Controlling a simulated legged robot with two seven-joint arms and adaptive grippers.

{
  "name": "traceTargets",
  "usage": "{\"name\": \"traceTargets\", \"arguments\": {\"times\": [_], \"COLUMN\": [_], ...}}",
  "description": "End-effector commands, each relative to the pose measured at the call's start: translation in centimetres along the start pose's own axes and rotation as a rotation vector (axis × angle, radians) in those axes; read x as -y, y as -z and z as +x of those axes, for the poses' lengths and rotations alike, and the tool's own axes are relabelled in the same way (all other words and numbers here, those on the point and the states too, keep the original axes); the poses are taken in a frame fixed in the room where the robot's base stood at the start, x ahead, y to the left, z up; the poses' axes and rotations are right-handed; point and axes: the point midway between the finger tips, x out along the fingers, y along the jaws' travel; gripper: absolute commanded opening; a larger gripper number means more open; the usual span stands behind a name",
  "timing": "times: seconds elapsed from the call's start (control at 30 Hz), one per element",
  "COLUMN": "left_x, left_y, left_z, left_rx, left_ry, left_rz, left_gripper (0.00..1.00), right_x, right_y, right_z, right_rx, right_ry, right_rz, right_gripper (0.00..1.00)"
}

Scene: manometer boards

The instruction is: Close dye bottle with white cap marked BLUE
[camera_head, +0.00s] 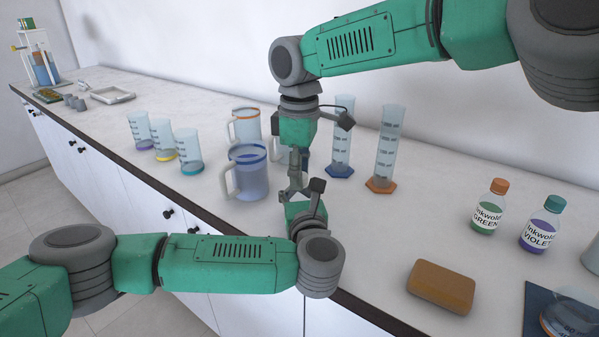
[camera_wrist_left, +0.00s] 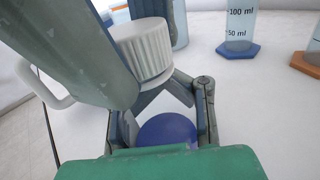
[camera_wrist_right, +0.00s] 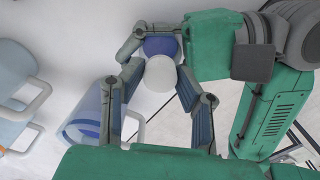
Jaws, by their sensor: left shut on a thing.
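The white ridged cap (camera_wrist_left: 147,48) is between the fingers of my right gripper (camera_head: 293,188), close to both; whether they press on it is unclear. The blue bottle (camera_wrist_left: 167,130) is in my left gripper (camera_wrist_left: 180,92), which is shut on it. The cap also shows in the right wrist view (camera_wrist_right: 159,76), beside the blue of the bottle (camera_wrist_right: 160,46). Whether the cap sits on the bottle's neck is hidden by the fingers. In the head view the two grippers meet near the counter's front edge and hide the bottle and cap.
A blue-rimmed beaker (camera_head: 250,175) and an orange-rimmed one (camera_head: 245,127) stand left of the grippers. Graduated cylinders (camera_head: 386,150) stand behind. The GREEN bottle (camera_head: 488,212), VIOLET bottle (camera_head: 541,232) and brown block (camera_head: 441,287) are to the right. The counter between them is clear.

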Motion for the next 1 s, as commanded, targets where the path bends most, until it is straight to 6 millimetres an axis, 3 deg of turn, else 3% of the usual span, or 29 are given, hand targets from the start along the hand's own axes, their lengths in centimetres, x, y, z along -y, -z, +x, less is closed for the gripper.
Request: {"name": "traceTargets", "arguments": {"times": [0.5,0.53,0.57,0.6,1.0], "left_x": [0.04,0.04,0.04,0.04,0.03], "left_y": [0.0,0.0,0.01,0.01,0.0], "left_z": [-0.07,-0.07,-0.07,-0.07,-0.04], "left_rx": [0.0,0.0,0.0,0.0,0.0], "left_ry": [0.001,0.001,0.001,0.001,0.001], "left_rz": [0.0,0.0,0.0,0.0,0.0], "left_gripper": [0.0,0.0,0.0,0.0,0.0], "right_x": [-0.19,-0.19,-0.2,-0.19,-0.18], "right_y": [-0.09,-0.08,-0.08,-0.08,0.0], "right_z": [-0.01,-0.02,-0.02,-0.02,-0.88], "right_rx": [0.0,0.0,0.0,0.0,-0.001], "right_ry": [-0.004,-0.004,-0.004,-0.003,-0.005], "right_rz": [0.127,0.127,0.127,0.127,0.126], "right_gripper": [0.0,0.38,0.48,0.52,0.52]}}
